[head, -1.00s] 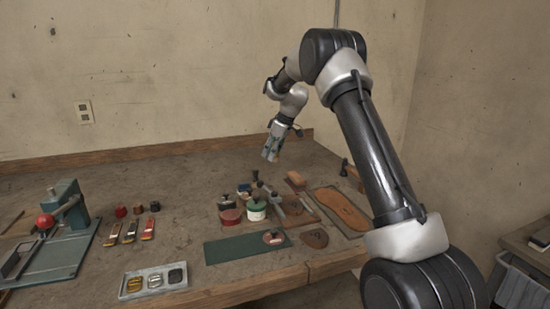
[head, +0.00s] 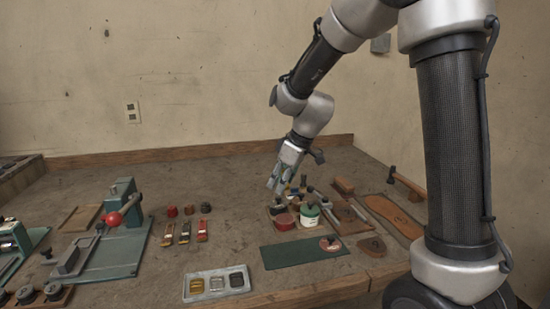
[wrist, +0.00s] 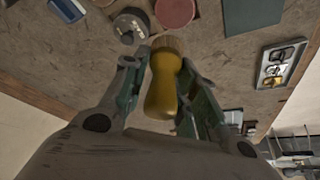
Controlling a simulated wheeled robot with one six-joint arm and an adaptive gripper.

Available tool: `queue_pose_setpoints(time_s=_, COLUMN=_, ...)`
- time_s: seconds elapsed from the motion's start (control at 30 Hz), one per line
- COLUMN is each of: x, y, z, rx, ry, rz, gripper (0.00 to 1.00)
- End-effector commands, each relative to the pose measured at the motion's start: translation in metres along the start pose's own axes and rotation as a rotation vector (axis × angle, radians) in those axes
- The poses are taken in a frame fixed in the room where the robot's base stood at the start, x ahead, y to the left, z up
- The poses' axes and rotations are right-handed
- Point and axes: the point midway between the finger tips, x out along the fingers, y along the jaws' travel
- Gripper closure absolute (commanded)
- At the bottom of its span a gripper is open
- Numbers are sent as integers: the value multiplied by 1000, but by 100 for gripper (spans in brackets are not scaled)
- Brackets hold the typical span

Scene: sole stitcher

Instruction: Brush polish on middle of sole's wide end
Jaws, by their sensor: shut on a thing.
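My gripper (head: 278,183) is low over the bench, just behind the cluster of tins. In the wrist view my gripper (wrist: 164,68) is shut on a yellow-handled brush (wrist: 162,92), its brown end pointing away from my wrist. The brown sole (head: 392,213) lies flat on the right of the bench, clear of my gripper. A green and white tin (head: 309,216) and a red tin (head: 284,222) stand just in front of my gripper. Which one holds polish I cannot tell.
A green mat (head: 290,256) and a metal tray (head: 190,292) lie near the front edge. A hammer (head: 407,184) and a brown block (head: 343,187) lie behind the sole. A green machine (head: 122,215) stands at left. The bench's back middle is clear.

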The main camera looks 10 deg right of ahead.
Motion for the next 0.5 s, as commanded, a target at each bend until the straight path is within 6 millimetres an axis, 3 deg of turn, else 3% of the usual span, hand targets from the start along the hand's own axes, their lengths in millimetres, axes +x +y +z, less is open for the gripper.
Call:
queue_pose_setpoints(time_s=0.13, x=14, y=-5, z=21, rx=42, ry=-2, rz=16, gripper=90)
queue_pose_setpoints(time_s=0.5, x=42, y=0, z=28, rx=57, ry=-3, rz=22, gripper=90)
